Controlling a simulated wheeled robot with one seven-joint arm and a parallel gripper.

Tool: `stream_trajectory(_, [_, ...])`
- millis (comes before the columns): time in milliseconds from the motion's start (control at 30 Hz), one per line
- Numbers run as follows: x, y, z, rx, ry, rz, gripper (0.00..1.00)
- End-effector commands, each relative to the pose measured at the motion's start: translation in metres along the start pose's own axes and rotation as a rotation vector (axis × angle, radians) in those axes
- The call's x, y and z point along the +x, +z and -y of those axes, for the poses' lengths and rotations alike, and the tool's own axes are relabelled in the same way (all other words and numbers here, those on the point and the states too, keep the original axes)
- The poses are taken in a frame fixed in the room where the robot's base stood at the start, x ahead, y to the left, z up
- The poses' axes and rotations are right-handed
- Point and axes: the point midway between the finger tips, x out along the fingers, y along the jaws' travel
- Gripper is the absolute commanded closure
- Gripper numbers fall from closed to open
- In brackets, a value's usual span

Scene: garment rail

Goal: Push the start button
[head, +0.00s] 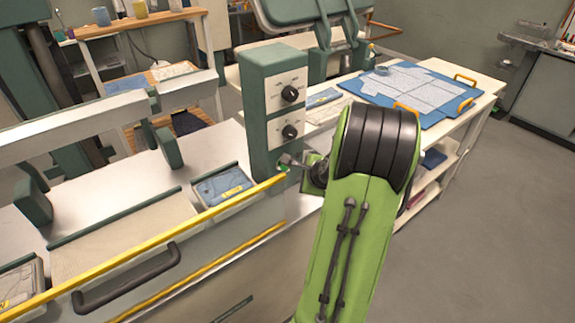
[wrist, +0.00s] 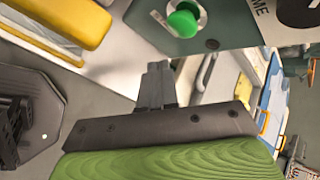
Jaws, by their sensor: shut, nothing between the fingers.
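The start button is a round green button (wrist: 184,20) on a white plate, set in the dark green control box (wrist: 225,30). In the head view a bit of its green (head: 284,168) shows low on the box (head: 272,70), largely covered by my gripper (head: 286,159). In the wrist view my gripper (wrist: 158,68) is shut and empty. Its fingertips point toward the box, and the button appears above them and slightly right. A gap shows between fingertips and button in that picture; I cannot tell the exact distance.
Two black knobs (head: 290,94) (head: 290,131) sit above the button. A yellow rail (head: 150,250) runs along the machine's front edge, close to my gripper. A blue tray (head: 225,186) lies left of the box. A table with a blue board (head: 440,112) stands at right.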

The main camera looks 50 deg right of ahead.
Motion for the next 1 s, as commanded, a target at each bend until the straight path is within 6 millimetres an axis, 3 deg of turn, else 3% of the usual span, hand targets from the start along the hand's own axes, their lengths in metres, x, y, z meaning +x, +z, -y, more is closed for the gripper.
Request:
stream_trajectory(300, [0.017, 0.012, 0.012, -0.001, 0.001, -0.001, 1.00])
stream_trajectory(1000, [0.017, 0.012, 0.012, 0.000, 0.000, -0.001, 1.00])
